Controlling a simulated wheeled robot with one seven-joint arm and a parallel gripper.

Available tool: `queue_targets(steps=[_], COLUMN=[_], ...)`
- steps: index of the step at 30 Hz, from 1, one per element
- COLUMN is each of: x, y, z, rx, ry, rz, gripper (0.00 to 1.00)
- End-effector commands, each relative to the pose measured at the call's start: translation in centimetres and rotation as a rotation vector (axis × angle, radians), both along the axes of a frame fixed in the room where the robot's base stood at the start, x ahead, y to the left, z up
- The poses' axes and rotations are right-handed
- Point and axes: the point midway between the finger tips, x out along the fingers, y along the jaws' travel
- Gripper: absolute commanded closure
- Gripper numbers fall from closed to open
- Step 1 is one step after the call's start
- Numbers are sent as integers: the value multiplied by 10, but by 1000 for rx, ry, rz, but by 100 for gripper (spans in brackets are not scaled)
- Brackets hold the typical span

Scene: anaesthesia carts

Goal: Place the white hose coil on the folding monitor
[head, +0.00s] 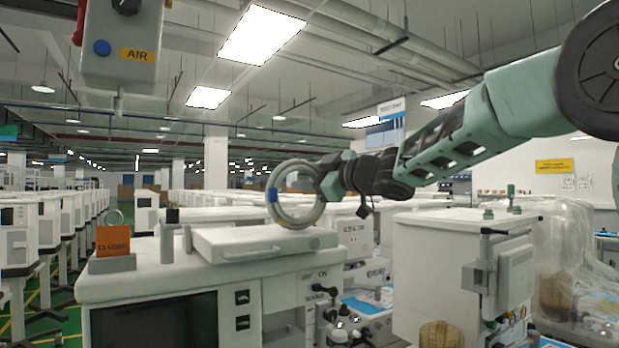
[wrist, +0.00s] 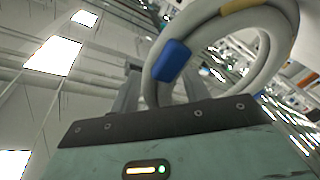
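The white hose coil (head: 300,222) hangs upright in the air in the head view, as a ring with a blue band on its left side. In the wrist view the coil (wrist: 262,52) fills the upper right, with the blue band and a yellow patch. My gripper (head: 322,180) appears shut on the coil's right side; the fingers are partly hidden. Below the coil, a flat white slab with a front handle lies on the near cart; it looks like the folding monitor (head: 240,240), folded down. The coil appears above its right part; the exact gap is unclear.
A grey AIR box (head: 120,50) hangs top left.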

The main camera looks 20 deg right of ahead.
Motion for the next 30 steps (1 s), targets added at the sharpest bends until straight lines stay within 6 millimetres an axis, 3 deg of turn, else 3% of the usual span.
queue_targets(steps=[8, 24, 30], x=[-1, -90, -106], y=[-1, -46, -53], z=[5, 1, 2], rx=[-1, 0, 0], ry=[0, -2, -1], rz=[0, -3, 1], gripper=[54, 54, 54])
